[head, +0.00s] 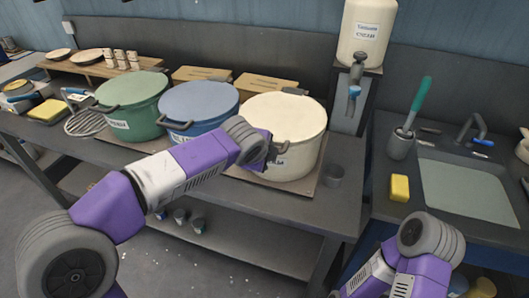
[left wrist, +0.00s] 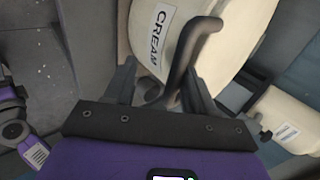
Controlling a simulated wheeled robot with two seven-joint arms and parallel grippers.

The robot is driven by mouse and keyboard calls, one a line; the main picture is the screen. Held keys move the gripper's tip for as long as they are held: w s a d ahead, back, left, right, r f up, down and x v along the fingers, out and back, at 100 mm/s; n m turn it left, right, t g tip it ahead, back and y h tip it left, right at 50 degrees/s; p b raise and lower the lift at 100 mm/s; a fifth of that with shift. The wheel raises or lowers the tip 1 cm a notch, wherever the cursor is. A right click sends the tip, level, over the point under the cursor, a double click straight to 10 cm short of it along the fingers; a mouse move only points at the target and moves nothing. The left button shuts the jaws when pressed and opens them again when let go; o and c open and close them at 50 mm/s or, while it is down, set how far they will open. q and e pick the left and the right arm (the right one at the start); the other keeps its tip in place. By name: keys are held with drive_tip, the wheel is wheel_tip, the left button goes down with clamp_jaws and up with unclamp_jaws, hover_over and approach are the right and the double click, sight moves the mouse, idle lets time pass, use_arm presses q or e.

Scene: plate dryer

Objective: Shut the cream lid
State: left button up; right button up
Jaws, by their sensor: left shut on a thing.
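The cream pot (head: 298,160) stands at the right end of the dark counter, with its round cream lid (head: 284,115) on top. The lid looks level and down on the rim; a small gap cannot be told. In the left wrist view the pot's CREAM label (left wrist: 158,35) and a dark bent handle (left wrist: 183,55) show. My left gripper (head: 274,150) is at the pot's front, shut on the dark handle; its fingers (left wrist: 165,85) stand either side of it. Part of the pot's front is hidden by the gripper. My right arm shows at lower right, but its gripper does not.
A blue pot (head: 198,127) and a green pot (head: 136,130) with lids stand left of the cream pot. A dispenser (head: 365,30) stands behind right. A sink (head: 465,190) and yellow sponge (head: 399,188) lie farther right.

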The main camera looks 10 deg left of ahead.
use_arm(q)
drive_tip(key=p+v, duration=0.2)
drive_tip(key=v, duration=0.5)
drive_tip(key=shift+s+r, duration=0.2)
